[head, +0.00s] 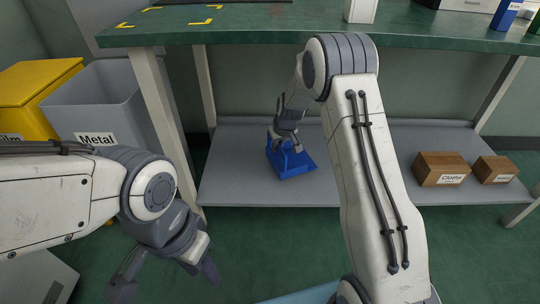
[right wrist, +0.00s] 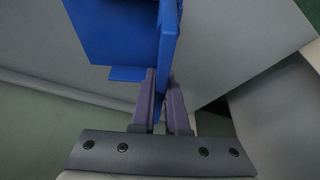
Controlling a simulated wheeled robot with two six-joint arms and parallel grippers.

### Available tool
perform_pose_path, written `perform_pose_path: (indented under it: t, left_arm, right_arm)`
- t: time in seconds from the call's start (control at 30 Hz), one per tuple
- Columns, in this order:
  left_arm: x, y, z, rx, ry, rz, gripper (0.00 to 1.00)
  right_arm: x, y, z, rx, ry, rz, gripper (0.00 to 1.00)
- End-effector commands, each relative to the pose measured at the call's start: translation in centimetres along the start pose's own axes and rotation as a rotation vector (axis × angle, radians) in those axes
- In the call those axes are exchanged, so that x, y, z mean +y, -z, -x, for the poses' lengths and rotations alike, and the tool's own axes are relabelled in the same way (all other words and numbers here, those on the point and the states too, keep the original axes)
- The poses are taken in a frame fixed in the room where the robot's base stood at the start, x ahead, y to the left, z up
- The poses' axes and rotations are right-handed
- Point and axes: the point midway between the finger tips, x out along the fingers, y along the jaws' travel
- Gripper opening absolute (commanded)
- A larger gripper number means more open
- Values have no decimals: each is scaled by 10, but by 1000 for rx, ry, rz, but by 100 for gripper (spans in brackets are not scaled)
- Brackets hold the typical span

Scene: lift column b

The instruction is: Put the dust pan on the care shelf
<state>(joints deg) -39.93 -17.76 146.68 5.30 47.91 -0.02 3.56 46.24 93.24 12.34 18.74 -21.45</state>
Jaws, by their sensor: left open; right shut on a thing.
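The blue dust pan (head: 290,162) is at the left part of the grey lower shelf (head: 240,190) under the green-topped bench. My right gripper (head: 287,140) reaches down from above and is shut on the dust pan. In the right wrist view, the fingers pinch an upright blue part of the dust pan (right wrist: 105,35). I cannot tell whether its underside touches the shelf. My left gripper (head: 165,285) is open and empty, low at the left in front of the bench.
A box marked Cloths (head: 441,168) and a smaller brown box (head: 494,170) stand on the shelf's right. The bench top (head: 260,22) overhangs the shelf. A bench leg (head: 160,120), a grey Metal bin (head: 110,100) and a yellow bin (head: 30,95) stand left.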

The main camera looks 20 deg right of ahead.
Motion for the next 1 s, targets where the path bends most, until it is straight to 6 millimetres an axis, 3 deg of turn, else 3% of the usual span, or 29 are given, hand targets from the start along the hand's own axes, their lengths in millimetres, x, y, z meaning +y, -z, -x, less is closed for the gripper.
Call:
perform_pose_path:
  t: [0.3, 0.73, 0.77, 0.8, 1.0]
  left_arm:
    - [-3, -2, -40, 0, 0, 0, 42]
    - [-3, -2, -40, 0, 0, 0, 42]
    - [-3, -2, -39, 0, 0, 0, 42]
    - [-3, -2, -39, 0, 0, 0, 42]
    - [-3, -2, -39, 0, 0, 0, 42]
  right_arm:
    - [5, -16, -36, 1, -2, -4, 0]
    - [7, -19, -38, 0, -3, -7, 0]
    - [7, -18, -37, 0, -3, -8, 24]
    - [7, -18, -37, 0, -3, -8, 39]
    - [7, -18, -37, 0, -3, -8, 42]
